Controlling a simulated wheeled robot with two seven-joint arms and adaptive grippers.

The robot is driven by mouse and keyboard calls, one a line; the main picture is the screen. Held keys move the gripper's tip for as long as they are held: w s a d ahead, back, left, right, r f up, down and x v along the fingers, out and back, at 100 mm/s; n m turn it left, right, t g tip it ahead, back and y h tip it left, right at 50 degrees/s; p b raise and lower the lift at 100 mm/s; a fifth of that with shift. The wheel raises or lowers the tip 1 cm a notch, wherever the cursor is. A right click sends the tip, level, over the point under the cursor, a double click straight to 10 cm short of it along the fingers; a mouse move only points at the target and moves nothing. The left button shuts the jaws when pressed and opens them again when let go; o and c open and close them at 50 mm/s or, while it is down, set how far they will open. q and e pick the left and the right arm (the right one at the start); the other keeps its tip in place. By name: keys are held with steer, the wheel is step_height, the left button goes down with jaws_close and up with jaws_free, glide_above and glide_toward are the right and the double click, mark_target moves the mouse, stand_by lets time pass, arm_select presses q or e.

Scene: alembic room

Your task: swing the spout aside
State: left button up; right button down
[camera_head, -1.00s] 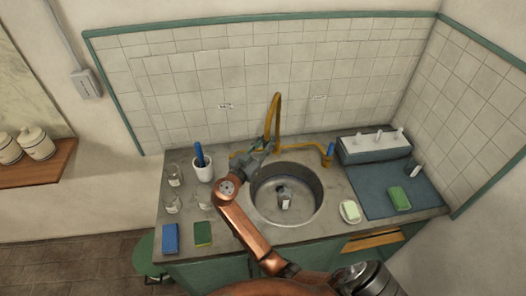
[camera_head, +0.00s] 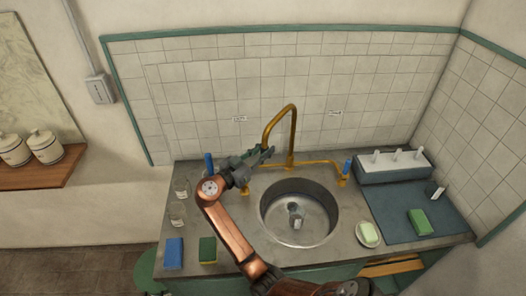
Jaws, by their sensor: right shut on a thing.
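The brass spout (camera_head: 292,125) is a tall arched tube rising from the counter behind the round sink (camera_head: 327,232). Its arch leans to the left, and its outer end comes down left of the base, near the sink's back left side. My right gripper (camera_head: 266,154) is shut on the outer end of the spout. The gripper fingers hide the very tip. My copper-coloured arm reaches up to it from the lower right, along the sink's left side. My left gripper is not in view.
A small glass vessel (camera_head: 297,222) stands in the sink. Glassware (camera_head: 180,188) and blue (camera_head: 174,252) and green (camera_head: 207,250) sponges are at left. A soap dish (camera_head: 368,234), blue mat (camera_head: 400,226) and grey rack (camera_head: 394,173) are at right. My arm hides the white cup.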

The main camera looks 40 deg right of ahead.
steer(key=shift+r, duration=0.15)
steer(key=c, duration=1.7)
jaws_free()
steer(key=shift+a, duration=0.25)
steer(key=a, duration=0.3)
steer(key=s+a, duration=0.1)
steer(key=a, duration=0.3)
steer(key=s+a, duration=0.1)
steer(key=a, duration=0.3)
steer(key=shift+a, duration=0.2)
